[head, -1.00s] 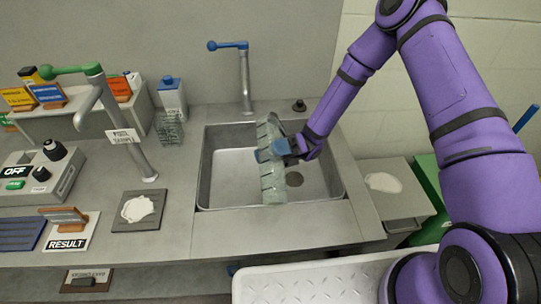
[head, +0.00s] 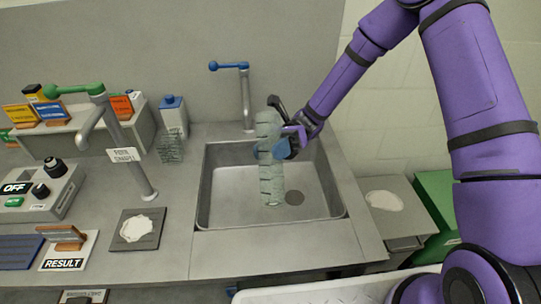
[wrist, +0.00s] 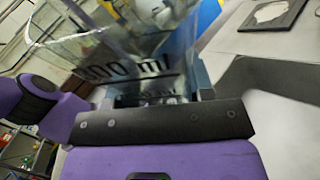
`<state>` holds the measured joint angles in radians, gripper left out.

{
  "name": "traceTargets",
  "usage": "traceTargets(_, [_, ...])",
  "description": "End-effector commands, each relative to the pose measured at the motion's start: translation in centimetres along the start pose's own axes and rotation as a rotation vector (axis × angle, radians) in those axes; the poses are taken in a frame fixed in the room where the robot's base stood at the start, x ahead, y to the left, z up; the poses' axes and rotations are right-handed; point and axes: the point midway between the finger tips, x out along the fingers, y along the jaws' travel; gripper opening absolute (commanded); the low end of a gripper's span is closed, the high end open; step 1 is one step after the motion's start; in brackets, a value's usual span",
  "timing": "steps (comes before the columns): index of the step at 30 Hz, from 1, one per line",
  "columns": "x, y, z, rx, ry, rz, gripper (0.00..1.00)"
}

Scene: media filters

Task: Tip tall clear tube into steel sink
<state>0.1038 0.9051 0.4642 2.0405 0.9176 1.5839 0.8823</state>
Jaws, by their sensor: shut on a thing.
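The tall clear tube (head: 270,180) is upright or nearly so in the head view, over the steel sink (head: 225,206). It has dark graduation marks. My gripper (head: 284,150) is shut on the tube around its middle, from the right side. In the wrist view the tube (wrist: 150,60) fills the space in front of my gripper, with "ml" lettering on its wall. Whether the tube holds liquid cannot be told.
A blue-handled tap (head: 244,95) stands behind the sink. A green-handled tap (head: 125,140) stands left of it. A wire basket (head: 170,147), a dark square pad (head: 137,230) and the RESULT stand (head: 68,250) are on the left counter. A green bin (head: 437,190) is at right.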

Motion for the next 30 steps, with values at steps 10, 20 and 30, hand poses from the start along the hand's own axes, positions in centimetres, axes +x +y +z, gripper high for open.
traceTargets(10, [-1.0, -0.3, 1.9, -0.193, 0.207, -0.071, 0.0])
traceTargets(20, [-2.5, -1.5, 2.7, -0.366, 0.392, -0.135, 0.0])
traceTargets(30, [-3.4, -2.2, 3.0, -0.462, 0.494, -0.169, 0.0])
